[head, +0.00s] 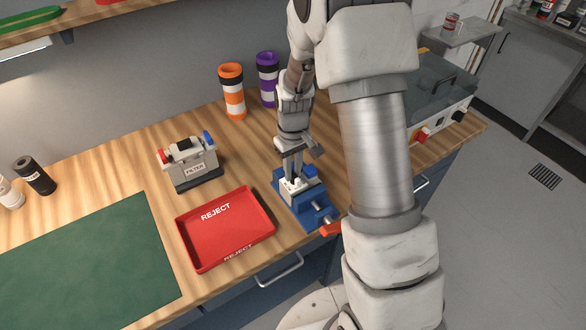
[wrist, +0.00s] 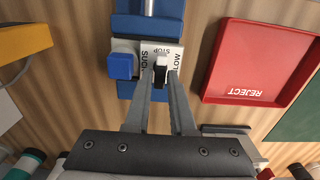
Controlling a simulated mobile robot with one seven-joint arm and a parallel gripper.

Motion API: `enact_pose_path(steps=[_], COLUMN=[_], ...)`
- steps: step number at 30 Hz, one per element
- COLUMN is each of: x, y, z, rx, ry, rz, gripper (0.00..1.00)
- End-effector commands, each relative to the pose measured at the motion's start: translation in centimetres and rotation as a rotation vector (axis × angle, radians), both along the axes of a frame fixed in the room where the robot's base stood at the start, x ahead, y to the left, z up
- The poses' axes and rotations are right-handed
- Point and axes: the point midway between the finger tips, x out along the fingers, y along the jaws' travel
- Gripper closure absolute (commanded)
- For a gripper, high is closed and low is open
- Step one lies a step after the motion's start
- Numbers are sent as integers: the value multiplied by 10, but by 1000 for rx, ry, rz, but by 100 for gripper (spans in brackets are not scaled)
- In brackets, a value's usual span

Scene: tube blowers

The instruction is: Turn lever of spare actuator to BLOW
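The small black lever (wrist: 160,75) is at the middle, by STOP. In the head view my gripper (head: 292,175) hides the lever.
A red REJECT tray (head: 222,230) lies left of the actuator, with a grey FILTER device (head: 190,165) behind it. Orange (head: 232,90) and purple (head: 267,80) banded cylinders stand at the back. A blue square knob (wrist: 121,66) is close to the left finger.

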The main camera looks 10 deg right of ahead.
Motion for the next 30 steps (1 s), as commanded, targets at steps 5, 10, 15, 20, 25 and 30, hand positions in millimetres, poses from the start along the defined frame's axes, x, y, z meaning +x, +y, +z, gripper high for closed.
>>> enact_pose_path(steps=[5, 10, 15, 20, 25, 30], x=[0, 0, 0, 1, 1, 1], y=[0, 0, 0, 0, -1, -1], z=[0, 0, 0, 0, 0, 0], rx=[0, 0, 0, 0, 0, 0], ry=[0, 0, -1, -2, -3, -2], rz=[0, 0, -12, -59, -161, -307], gripper=[100, 100, 100, 100, 100, 100])
